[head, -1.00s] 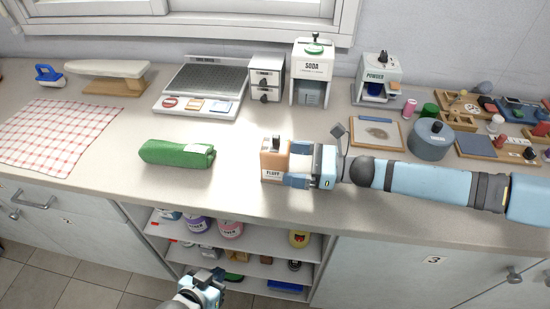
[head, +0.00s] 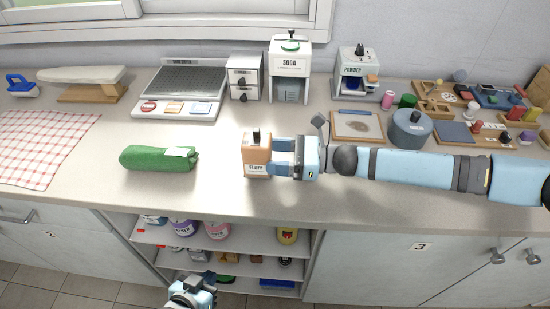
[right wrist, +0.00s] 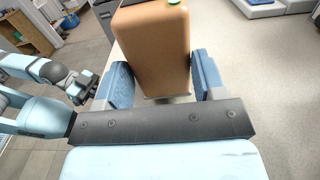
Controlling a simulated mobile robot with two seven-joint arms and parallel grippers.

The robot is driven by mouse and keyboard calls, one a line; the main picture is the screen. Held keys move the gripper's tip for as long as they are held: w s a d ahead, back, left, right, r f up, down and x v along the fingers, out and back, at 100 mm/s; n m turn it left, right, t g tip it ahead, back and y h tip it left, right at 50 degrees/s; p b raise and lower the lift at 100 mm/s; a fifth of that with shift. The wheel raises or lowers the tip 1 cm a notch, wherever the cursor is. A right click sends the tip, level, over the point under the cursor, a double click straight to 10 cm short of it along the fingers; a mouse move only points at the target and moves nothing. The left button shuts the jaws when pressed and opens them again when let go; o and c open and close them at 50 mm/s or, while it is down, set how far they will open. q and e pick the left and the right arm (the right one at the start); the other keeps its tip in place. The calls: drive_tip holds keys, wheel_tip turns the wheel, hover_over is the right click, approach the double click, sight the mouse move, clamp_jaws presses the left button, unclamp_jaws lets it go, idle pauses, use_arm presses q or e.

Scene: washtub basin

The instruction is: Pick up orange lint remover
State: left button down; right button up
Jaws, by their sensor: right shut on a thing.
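The orange lint remover (head: 257,158) is a box with a dark knob on top and a white "FLUFF" label. It is upright at the front middle of the counter. My right gripper (head: 272,158) reaches in from the right with its blue fingers shut on the box. In the right wrist view the box (right wrist: 152,48) sits between the two fingers (right wrist: 157,80). Whether its base touches the counter is hard to tell. My left gripper (head: 192,288) is low in front of the open shelves, away from the box; its jaw opening is unclear.
Behind stand a scale (head: 178,90), a soda dispenser (head: 290,68) and a powder dispenser (head: 357,72). A grey round pot (head: 409,128) and trays stand behind my right arm. The counter between cloth and box is clear.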

wheel_tip(320, 180, up, 19)
drive_tip(key=shift+f, duration=0.2)
idle(0.3)
drive_tip(key=shift+f, duration=9.45)
drive_tip(key=shift+f, duration=0.2)
drive_tip(key=shift+f, duration=0.35)
